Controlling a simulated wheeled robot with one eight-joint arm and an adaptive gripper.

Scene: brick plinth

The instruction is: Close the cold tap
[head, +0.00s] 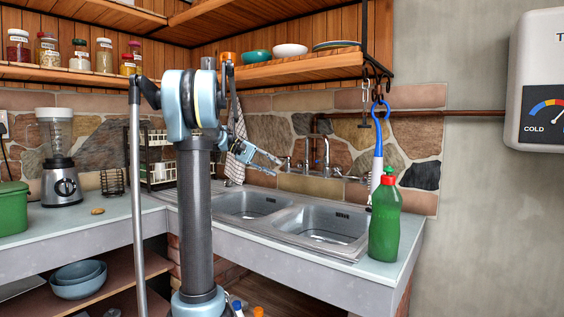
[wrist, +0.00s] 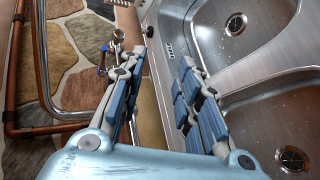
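The chrome tap set (head: 322,150) stands on the stone wall behind the sinks, with a tall curved spout. In the wrist view, a tap handle with a blue mark (wrist: 103,48) shows beyond the left finger, on the wall side. The spout (wrist: 44,65) shows at the left of that view. My gripper (head: 279,161) is at the left end of the tap set in the head view. In the wrist view my gripper (wrist: 168,45) is open, with nothing between its fingers. It appears apart from the blue-marked handle. Whether the handle is turned on is unclear.
The double steel sink (head: 315,222) lies below my gripper. A green bottle (head: 385,222) stands at its right, with a blue-handled brush (head: 378,145) hanging behind. A wooden shelf (head: 290,70) hangs above. A copper pipe (wrist: 12,90) runs along the wall.

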